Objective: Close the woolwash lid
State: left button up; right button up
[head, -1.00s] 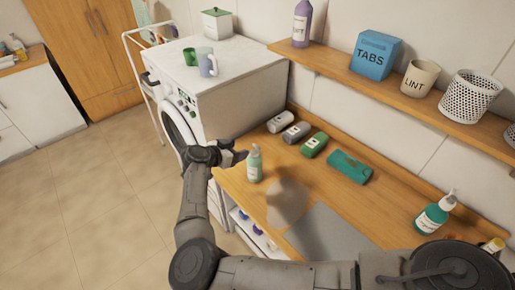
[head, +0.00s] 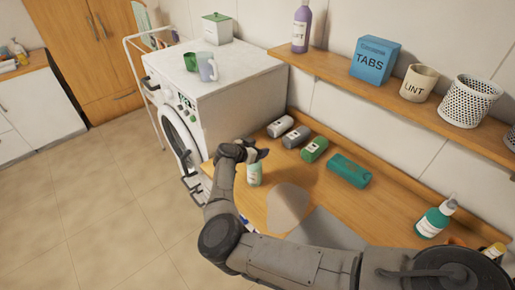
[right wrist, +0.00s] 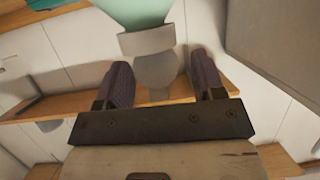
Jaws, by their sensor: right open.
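A small pale green bottle (head: 254,175) with a white label stands upright near the counter's left end. Its label is too small to read, but it fits the woolwash. My right gripper (head: 259,153) is at the bottle's top and hides it in the head view. In the right wrist view, the bottle (right wrist: 140,12) appears upside down with a grey collar (right wrist: 147,42) and a rounded grey lid piece (right wrist: 156,72). My right gripper (right wrist: 160,62) is open, with one dark finger on each side of this piece and visible gaps. My left gripper is out of view.
Grey, dark and green containers (head: 313,149) and a teal pack (head: 349,170) lie behind the bottle. A teal pump bottle (head: 436,218) stands at right. The white washer (head: 240,85) borders the counter's left end. A wall shelf (head: 400,100) runs above.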

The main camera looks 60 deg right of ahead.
jog(key=c, duration=0.9)
jog(key=shift+a+f+h+b, duration=0.3)
jog(key=shift+a+h+b, duration=0.05)
jog(key=shift+h+b, duration=0.75)
jog(key=shift+c, duration=0.2)
jog(key=shift+w+a+f+g+h+b, duration=0.1)
jog(key=shift+a+g+h+b, duration=0.05)
jog(key=shift+h+b, duration=0.45)
jog(key=shift+a+f+g+h+b, duration=0.1)
jog(key=shift+g+h+b, duration=0.05)
jog(key=shift+h+b, duration=0.4)
jog(key=shift+a+r+g+h+b, duration=0.1)
jog(key=shift+a+g+h+b, duration=0.1)
jog(key=shift+h+b, duration=0.55)
jog(key=shift+a+g+h+b, duration=0.15)
jog(key=shift+h+b, duration=0.35)
jog(key=shift+b, duration=0.4)
jog(key=shift+w, duration=0.1)
jog(key=o, duration=0.9)
jog(key=shift+o, duration=0.2)
